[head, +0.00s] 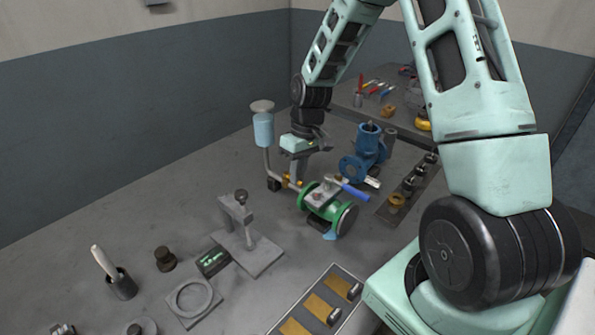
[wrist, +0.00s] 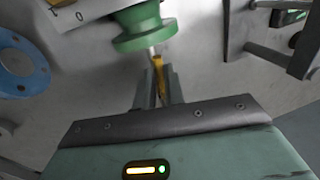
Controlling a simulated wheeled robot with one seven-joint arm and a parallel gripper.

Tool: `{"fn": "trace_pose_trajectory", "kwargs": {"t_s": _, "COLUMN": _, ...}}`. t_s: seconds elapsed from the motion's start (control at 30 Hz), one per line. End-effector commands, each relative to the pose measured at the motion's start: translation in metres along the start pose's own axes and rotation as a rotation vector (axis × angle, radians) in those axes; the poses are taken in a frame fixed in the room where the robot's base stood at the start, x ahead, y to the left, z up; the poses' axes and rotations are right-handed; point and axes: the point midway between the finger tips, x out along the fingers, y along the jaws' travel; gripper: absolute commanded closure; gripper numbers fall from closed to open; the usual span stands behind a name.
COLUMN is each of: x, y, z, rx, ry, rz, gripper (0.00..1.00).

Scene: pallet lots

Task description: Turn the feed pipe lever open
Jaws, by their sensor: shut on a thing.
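The feed pipe (head: 267,162) rises at the left of the green valve body (head: 328,208), with a light blue cup (head: 263,130) near its top. A small yellow lever (wrist: 158,68) sits by the pipe near the green flange (wrist: 143,30); a bit of yellow also shows in the head view (head: 290,179). My gripper (wrist: 159,82) points at it from above, its two fingers closed on the yellow lever. In the head view my gripper (head: 297,178) is just left of the green body and partly hides the lever. How far the lever is turned is hard to tell.
A grey stand (head: 246,240) is at the front left, and a tray with yellow pads (head: 318,307) is in front.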

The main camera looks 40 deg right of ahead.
Motion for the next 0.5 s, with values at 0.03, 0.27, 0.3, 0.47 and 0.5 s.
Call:
{"fn": "trace_pose_trajectory", "kwargs": {"t_s": 0.03, "x": -0.0004, "y": 0.0003, "z": -0.0004, "rx": -0.001, "ry": 0.001, "rz": 0.001, "gripper": 1.00}}
{"fn": "trace_pose_trajectory", "kwargs": {"t_s": 0.27, "x": -0.0004, "y": 0.0004, "z": -0.0004, "rx": 0.000, "ry": 0.002, "rz": 0.001, "gripper": 1.00}}
{"fn": "trace_pose_trajectory", "kwargs": {"t_s": 0.3, "x": -0.0004, "y": 0.0004, "z": -0.0004, "rx": 0.000, "ry": 0.002, "rz": 0.001, "gripper": 0.87}}
{"fn": "trace_pose_trajectory", "kwargs": {"t_s": 0.47, "x": -0.0003, "y": 0.0003, "z": -0.0003, "rx": 0.000, "ry": 0.001, "rz": 0.001, "gripper": 0.68}}
{"fn": "trace_pose_trajectory", "kwargs": {"t_s": 0.5, "x": -0.0003, "y": 0.0003, "z": -0.0003, "rx": 0.000, "ry": 0.001, "rz": 0.001, "gripper": 0.68}}
